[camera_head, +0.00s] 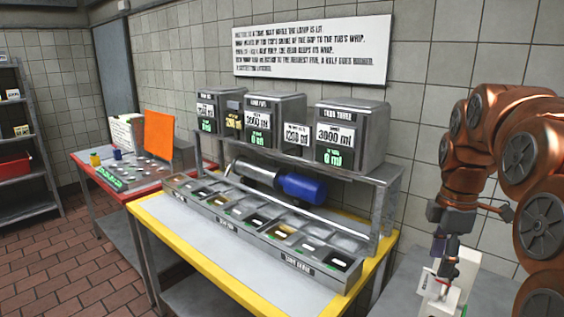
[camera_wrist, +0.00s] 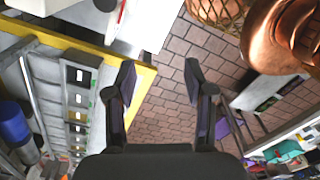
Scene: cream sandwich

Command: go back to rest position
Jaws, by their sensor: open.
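My gripper (camera_wrist: 159,84) is open in the wrist view, its two dark fingers spread apart with brick floor between them and nothing held. In the head view my copper-coloured arm fills the right side, and the gripper (camera_head: 440,270) hangs low at its end, partly hidden and small. It is to the right of the yellow-edged table (camera_head: 200,250), near a white object (camera_head: 462,278) on a grey surface. I cannot tell whether it touches that object.
A row of bins (camera_head: 260,232) lies along the table. Grey dispensers (camera_head: 350,135) stand on a shelf behind it, with a blue cylinder (camera_head: 302,188) below. A red-edged table (camera_head: 118,186) is at left. Brick floor (camera_head: 70,270) is free at front left.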

